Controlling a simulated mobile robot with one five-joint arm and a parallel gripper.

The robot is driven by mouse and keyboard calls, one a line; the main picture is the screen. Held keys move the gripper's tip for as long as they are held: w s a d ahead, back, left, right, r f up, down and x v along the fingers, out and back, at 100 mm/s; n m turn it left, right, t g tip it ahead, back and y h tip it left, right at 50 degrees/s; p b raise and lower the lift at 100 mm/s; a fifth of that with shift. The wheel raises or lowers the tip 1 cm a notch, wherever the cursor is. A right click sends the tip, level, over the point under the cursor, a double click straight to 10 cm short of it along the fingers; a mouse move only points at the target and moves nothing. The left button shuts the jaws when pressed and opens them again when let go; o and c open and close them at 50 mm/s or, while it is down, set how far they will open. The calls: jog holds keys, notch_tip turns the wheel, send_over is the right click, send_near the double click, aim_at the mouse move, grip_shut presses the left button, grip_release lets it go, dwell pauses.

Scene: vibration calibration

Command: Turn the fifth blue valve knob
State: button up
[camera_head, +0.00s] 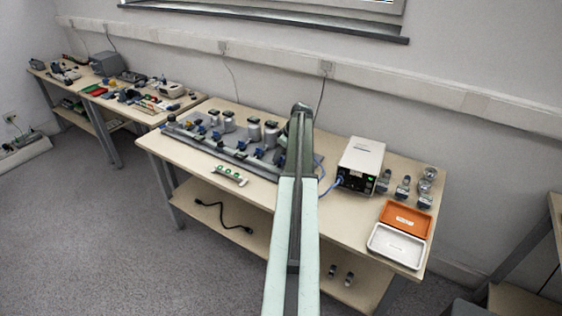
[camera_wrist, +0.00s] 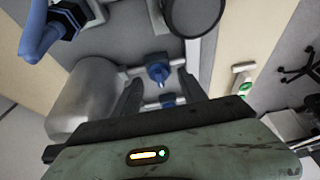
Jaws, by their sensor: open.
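Several blue valve knobs stand on the grey manifold board (camera_head: 173,133) on the middle table; one blue knob (camera_head: 258,153) shows left of my arm. In the wrist view, a blue valve knob (camera_wrist: 157,71) on a pale pipe lies between the two dark fingers of my gripper (camera_wrist: 158,80). The fingers are open, one on each side of it, and I see no clear contact. A second blue knob (camera_wrist: 168,101) shows closer to the gripper's palm. In the head view my arm reaches over the board's right end and hides part of it. I cannot tell which knob counts as fifth.
A grey metal cylinder (camera_wrist: 85,95) stands close to the left finger. A blue hose fitting (camera_wrist: 65,20) is at upper left, and a dark round gauge (camera_wrist: 193,12) at the top. A white instrument box (camera_head: 360,164), an orange tray (camera_head: 405,219) and a white tray (camera_head: 396,246) lie right of my arm.

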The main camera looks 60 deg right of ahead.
grip_shut()
jog(key=shift+d, duration=0.1)
